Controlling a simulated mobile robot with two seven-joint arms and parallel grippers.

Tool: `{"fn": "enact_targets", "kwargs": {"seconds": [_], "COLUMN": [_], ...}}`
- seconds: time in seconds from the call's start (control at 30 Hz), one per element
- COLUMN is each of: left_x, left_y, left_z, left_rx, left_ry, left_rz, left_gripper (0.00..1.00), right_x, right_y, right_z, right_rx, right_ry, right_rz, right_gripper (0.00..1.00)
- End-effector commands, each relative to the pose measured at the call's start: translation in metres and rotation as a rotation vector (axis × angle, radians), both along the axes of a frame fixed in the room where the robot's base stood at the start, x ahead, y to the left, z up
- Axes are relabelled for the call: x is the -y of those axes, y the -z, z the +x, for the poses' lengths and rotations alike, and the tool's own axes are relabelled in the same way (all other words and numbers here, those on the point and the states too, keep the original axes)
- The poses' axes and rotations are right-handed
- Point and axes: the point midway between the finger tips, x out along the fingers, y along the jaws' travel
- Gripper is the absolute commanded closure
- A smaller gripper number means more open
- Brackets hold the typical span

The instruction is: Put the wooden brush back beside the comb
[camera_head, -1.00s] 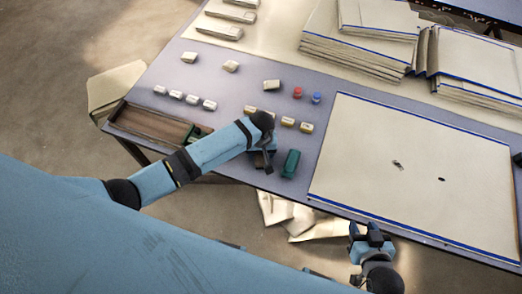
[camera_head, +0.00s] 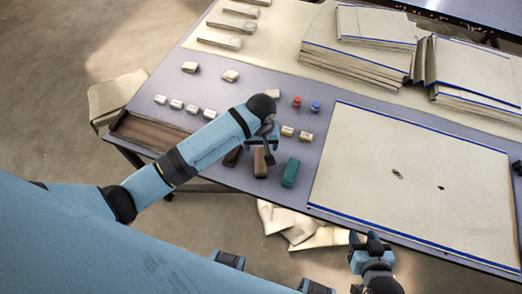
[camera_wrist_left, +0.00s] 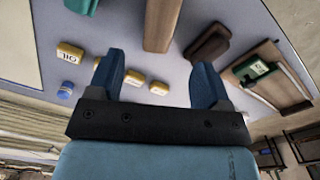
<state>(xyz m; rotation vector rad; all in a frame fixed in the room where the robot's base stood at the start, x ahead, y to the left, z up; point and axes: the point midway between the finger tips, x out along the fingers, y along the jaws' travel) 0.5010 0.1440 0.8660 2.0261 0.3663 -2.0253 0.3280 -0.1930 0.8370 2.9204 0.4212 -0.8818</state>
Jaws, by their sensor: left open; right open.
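A brown wooden block (camera_head: 260,162) lies on the table near its front edge; it also shows in the left wrist view (camera_wrist_left: 160,22). A dark brown rounded piece (camera_head: 232,156) lies left of it and shows in the left wrist view (camera_wrist_left: 208,43). I cannot tell surely which is the brush or the comb. My left gripper (camera_head: 263,142) is open and empty above the table, just behind the brown block; its spread fingers show in the left wrist view (camera_wrist_left: 160,66). My right gripper (camera_head: 371,240) is open and empty by the front edge.
A green block (camera_head: 291,173) lies right of the brown one. A shallow wooden tray (camera_head: 146,131) is at the left. Several small labelled blocks (camera_head: 288,131), a red bottle (camera_head: 297,102) and a blue bottle (camera_head: 316,106) stand behind. A large blue-edged sheet (camera_head: 420,180) covers the right.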

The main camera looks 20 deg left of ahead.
Motion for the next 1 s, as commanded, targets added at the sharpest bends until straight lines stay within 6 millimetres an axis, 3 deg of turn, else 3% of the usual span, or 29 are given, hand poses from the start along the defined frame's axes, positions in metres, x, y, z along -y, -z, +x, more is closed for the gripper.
{"fn": "enact_targets", "kwargs": {"seconds": [0.2,0.37,0.53,0.67,0.8,1.0], "left_x": [0.000,0.006,0.016,0.008,-0.013,-0.041], "left_y": [-0.012,0.005,0.039,0.051,0.050,0.035], "left_z": [-0.001,-0.014,-0.052,-0.086,-0.123,-0.163], "left_rx": [0.000,0.050,0.262,0.492,0.730,0.944], "left_ry": [0.001,0.049,0.188,0.301,0.413,0.535], "left_rz": [-0.001,-0.063,-0.203,-0.236,-0.176,-0.032], "left_gripper": [0.28,0.28,0.28,0.28,0.28,0.28], "right_x": [0.000,0.000,0.001,0.001,0.001,0.001], "right_y": [-0.001,-0.002,-0.002,-0.002,-0.002,-0.002], "right_z": [0.000,0.001,0.001,0.001,0.001,0.000], "right_rx": [0.001,0.003,0.003,0.003,0.003,0.002], "right_ry": [0.000,0.001,0.001,0.000,0.000,0.000], "right_rz": [0.000,0.000,0.000,-0.001,-0.001,-0.001], "right_gripper": [0.57,0.57,0.57,0.57,0.57,0.57]}}
